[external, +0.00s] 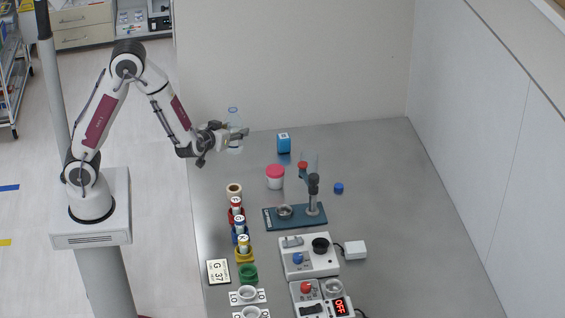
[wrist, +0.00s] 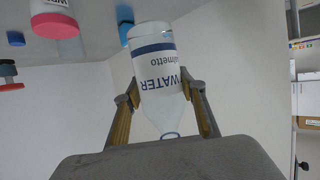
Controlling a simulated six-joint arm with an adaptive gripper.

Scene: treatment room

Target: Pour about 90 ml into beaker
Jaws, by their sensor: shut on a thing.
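My gripper (external: 236,135) is at the far left edge of the table, shut around a clear water bottle (external: 234,144). The bottle looks upright in the external view. In the wrist view the bottle (wrist: 158,68) appears neck-down, between both fingers of my gripper (wrist: 163,100), with a white and blue "WATER" label. Its mouth looks like an open ring.
A stand on a teal base (external: 270,220), a white jar with pink lid (external: 275,180) and a blue box (external: 284,143) are right of my gripper. A blue cap (external: 339,188) lies farther right. Coloured holders and devices fill the front; the table's right side is clear.

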